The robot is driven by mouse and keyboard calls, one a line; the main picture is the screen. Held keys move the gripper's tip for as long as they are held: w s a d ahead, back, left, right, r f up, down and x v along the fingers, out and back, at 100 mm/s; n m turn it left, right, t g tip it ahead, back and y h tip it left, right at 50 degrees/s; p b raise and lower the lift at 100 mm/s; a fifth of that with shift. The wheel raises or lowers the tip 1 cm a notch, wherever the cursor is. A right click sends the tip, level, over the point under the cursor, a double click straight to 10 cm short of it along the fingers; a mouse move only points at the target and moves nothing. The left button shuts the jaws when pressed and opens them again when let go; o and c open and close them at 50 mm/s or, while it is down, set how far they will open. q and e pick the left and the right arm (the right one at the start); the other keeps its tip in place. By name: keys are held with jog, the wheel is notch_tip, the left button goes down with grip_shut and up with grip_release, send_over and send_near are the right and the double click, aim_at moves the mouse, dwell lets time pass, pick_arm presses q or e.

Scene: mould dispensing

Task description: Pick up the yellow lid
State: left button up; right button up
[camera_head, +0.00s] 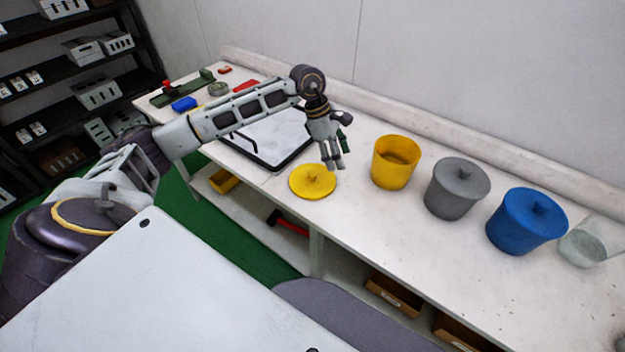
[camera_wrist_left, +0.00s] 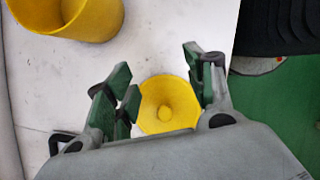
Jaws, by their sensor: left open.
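The yellow lid (camera_head: 312,181) is a round disc with a small central knob, lying flat near the front edge of the white table. In the left wrist view the lid (camera_wrist_left: 168,104) shows between and beyond the fingers. My left gripper (camera_head: 338,160) is open and empty, above the table just behind and to the right of the lid. Its green-padded fingers (camera_wrist_left: 165,88) stand on either side of the lid in the wrist view, apart from it. The open yellow pot (camera_head: 396,163) stands to the right of the gripper. My right gripper is not in view.
A grey lidded pot (camera_head: 457,189), a blue lidded pot (camera_head: 526,222) and a clear container (camera_head: 590,243) stand in a row to the right. A black-framed tray (camera_head: 270,140) lies left of the lid. The table's front edge is close to the lid.

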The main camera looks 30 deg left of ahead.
pick_arm(q)
jog(key=a+r+y, duration=0.1)
jog(key=a+y, duration=0.2)
jog(key=a, duration=0.6)
jog(key=shift+s+a+g, duration=0.15)
jog(key=shift+s+g, duration=0.05)
jog(key=shift+g, duration=0.2)
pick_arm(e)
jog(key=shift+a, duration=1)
pick_arm(q)
jog(key=shift+r, duration=0.1)
